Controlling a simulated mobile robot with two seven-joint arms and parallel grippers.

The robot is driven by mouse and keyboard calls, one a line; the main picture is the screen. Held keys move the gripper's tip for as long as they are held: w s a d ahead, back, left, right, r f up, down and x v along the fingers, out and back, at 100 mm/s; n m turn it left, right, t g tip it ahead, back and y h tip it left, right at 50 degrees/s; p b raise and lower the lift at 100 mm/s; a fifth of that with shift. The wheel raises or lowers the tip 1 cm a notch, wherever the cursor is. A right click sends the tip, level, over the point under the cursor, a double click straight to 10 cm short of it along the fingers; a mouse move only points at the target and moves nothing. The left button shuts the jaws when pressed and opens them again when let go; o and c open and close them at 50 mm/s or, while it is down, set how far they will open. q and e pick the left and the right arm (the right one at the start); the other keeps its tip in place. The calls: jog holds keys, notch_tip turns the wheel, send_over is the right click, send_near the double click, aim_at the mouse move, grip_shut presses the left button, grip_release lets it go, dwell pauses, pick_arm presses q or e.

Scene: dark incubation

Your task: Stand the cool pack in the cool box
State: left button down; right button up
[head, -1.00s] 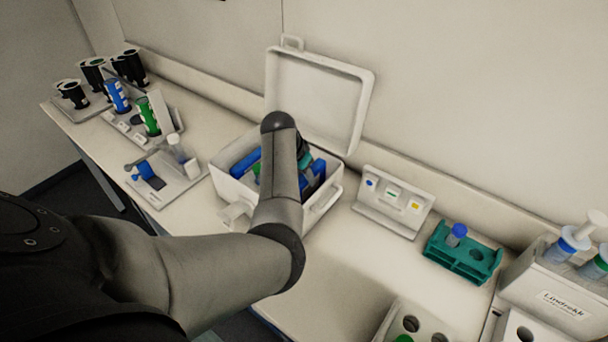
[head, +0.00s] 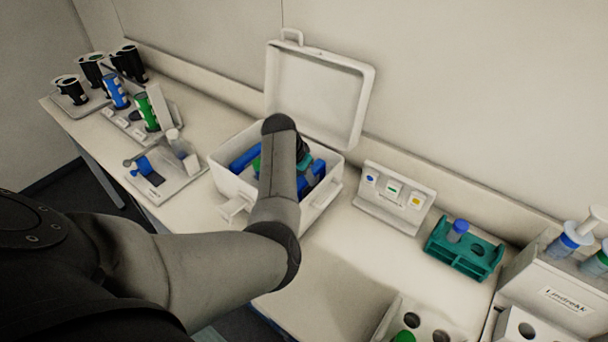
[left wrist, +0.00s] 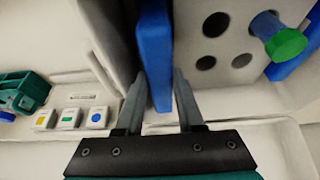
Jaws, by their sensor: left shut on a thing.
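The white cool box (head: 226,183) stands on the bench with its lid (head: 318,98) open. My left gripper (left wrist: 158,88) is shut on a blue cool pack (left wrist: 153,45), one finger on each side. The pack is upright, edge-on to the wrist camera, between the box wall and a white holed rack (left wrist: 228,28) inside the box. The held pack also shows in the head view (head: 312,181) at the box's right side. Whether its lower edge touches the floor is hidden. A second blue pack (head: 245,158) is at the box's left side. My forearm hides the box's middle.
The rack holds a green-capped tube (left wrist: 286,43). A sign stand (head: 393,200) and a teal rack (head: 464,252) are right of the box. A tray with a blue item (head: 147,167) is on its left. Bench between the box and front-right rack (head: 378,325) is clear.

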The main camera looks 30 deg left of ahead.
pick_arm(q)
jog(key=shift+f+b, duration=0.9)
jog(key=shift+f, duration=1.1)
dwell(0.5)
jog(key=shift+s+f, duration=0.1)
jog(key=shift+f, duration=0.1)
